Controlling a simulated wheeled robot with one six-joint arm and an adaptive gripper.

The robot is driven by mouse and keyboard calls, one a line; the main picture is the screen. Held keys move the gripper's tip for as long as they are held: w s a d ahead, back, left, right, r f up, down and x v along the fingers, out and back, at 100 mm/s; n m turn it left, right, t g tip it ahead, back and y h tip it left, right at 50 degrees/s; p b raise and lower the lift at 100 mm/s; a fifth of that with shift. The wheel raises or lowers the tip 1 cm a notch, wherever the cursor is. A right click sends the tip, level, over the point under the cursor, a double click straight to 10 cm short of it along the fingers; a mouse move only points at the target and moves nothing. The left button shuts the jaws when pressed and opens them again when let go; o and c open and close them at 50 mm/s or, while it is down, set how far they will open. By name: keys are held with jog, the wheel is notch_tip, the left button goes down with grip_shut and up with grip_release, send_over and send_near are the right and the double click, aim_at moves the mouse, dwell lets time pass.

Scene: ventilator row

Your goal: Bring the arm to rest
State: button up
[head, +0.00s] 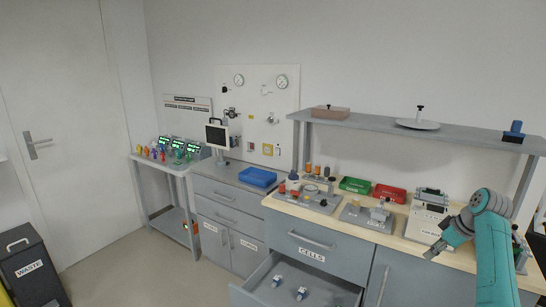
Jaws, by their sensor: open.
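My arm stands at the right in the head view, teal with grey joints, folded over with its end pointing down and left. My gripper (432,254) is open and empty. It hangs in front of the wooden-topped bench (340,222), left of my forearm and near the bench's front edge. It looks apart from everything around it, though the distance to the bench front is hard to tell.
A drawer (300,287) below the "CELLS" label stands pulled out, with small white-and-blue items inside. A grey shelf (380,124) runs above the bench. A white machine (428,215) stands behind my gripper. Green (354,185) and red (390,193) trays sit further left.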

jog(key=s+a+f+m+t, duration=0.15)
jog(key=a+f, duration=0.25)
jog(key=f, duration=0.4)
jog(key=s+a+f+h, duration=0.1)
jog(key=s+a+f, duration=0.2)
jog(key=f, duration=0.4)
jog(key=s+a+f+m+t, duration=0.15)
jog(key=a+f, duration=0.25)
jog(key=f, duration=0.4)
jog(key=s+a+f+m+t+h, duration=0.1)
jog(key=s+a+f, duration=0.5)
jog(key=s, duration=0.3)
jog(key=s+a+f+m+h, duration=0.1)
jog(key=s+a+f, duration=0.5)
jog(key=s, duration=0.3)
jog(key=s+a+r+m+t, duration=0.1)
jog(key=s+a+r+t, duration=0.15)
jog(key=s, duration=0.85)
jog(key=s+a+r+t, duration=0.1)
jog(key=s+a+r, duration=0.25)
jog(key=s, duration=0.75)
jog(key=s+a+r+m+t, duration=0.1)
jog(key=s+a+r+t, duration=0.2)
jog(key=s+r, duration=1.2)
notch_tip(320, 180, up, 4)
jog(key=shift+s+a+r+y, duration=0.1)
jog(key=shift+s+a+y, duration=0.1)
jog(key=shift+a+y, duration=0.1)
